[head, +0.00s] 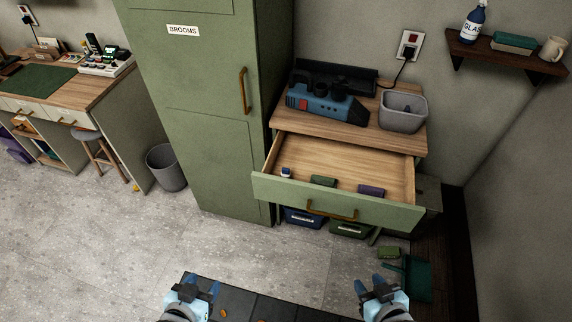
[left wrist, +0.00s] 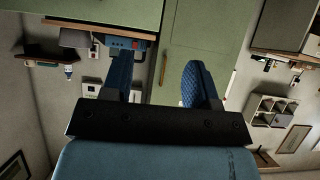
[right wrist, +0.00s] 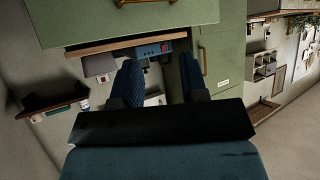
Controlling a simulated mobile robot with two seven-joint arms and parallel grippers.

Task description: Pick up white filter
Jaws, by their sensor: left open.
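A small white thing with a dark blue part (head: 286,172) lies at the left end of the open drawer (head: 345,205); it may be the white filter, but it is too small to tell. A green block (head: 323,181) and a purple block (head: 371,190) lie further right in the drawer. My left gripper (head: 201,287) is open and empty, low in the head view, well in front of the drawer. My right gripper (head: 371,286) is open and empty, low and to the right. Both wrist views show spread fingers with nothing between them.
A blue machine (head: 328,103) and a grey bin (head: 403,111) stand on the bench top above the drawer. A tall green cabinet (head: 215,120) stands left of it. A green dustpan (head: 415,278) and a green block (head: 388,252) lie on the floor at right.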

